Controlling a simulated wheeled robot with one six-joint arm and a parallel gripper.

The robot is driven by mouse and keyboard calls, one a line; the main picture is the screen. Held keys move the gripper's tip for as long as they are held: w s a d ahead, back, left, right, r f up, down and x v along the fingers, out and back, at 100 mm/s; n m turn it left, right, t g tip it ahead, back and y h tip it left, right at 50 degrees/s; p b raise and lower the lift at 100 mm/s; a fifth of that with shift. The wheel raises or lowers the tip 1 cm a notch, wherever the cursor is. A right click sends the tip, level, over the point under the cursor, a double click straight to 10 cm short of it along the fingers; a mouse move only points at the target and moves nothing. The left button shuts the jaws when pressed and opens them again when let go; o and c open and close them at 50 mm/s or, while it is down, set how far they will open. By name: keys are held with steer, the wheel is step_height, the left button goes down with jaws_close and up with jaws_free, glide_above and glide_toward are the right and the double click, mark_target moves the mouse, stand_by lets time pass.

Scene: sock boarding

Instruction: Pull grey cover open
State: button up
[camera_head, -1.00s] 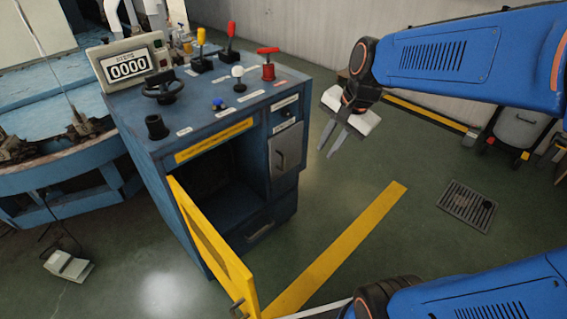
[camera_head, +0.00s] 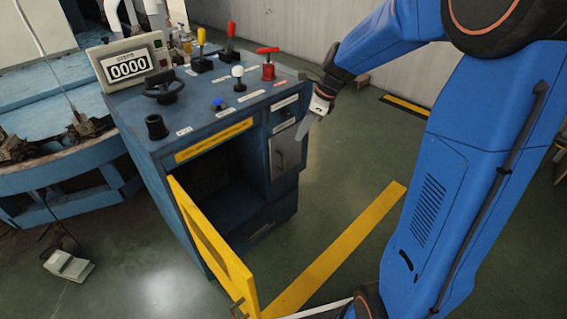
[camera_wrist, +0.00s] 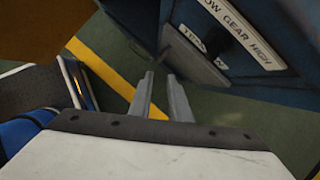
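The grey cover (camera_head: 284,153) is a small upright panel on the right part of the blue cabinet's front, below labelled controls. It looks shut, lying flush with the front. My gripper (camera_head: 304,128) is just right of the cover and near its upper part, with its fingers pointing down and left. In the wrist view the two grey fingers (camera_wrist: 162,88) are apart with nothing between them. A grey panel that looks like the cover (camera_wrist: 193,58) lies beyond the fingertips, beside a white label reading "LOW GEAR HIGH". I cannot tell whether a finger touches it.
The blue cabinet (camera_head: 214,118) carries levers, knobs and a counter display (camera_head: 128,68) on top. A yellow door (camera_head: 212,245) stands open at its lower left front. A yellow floor stripe (camera_head: 335,250) runs to the right.

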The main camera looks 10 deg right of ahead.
mark_target(284, 168)
steer(key=x, duration=1.6)
steer(key=shift+f, duration=0.3)
jaws_close()
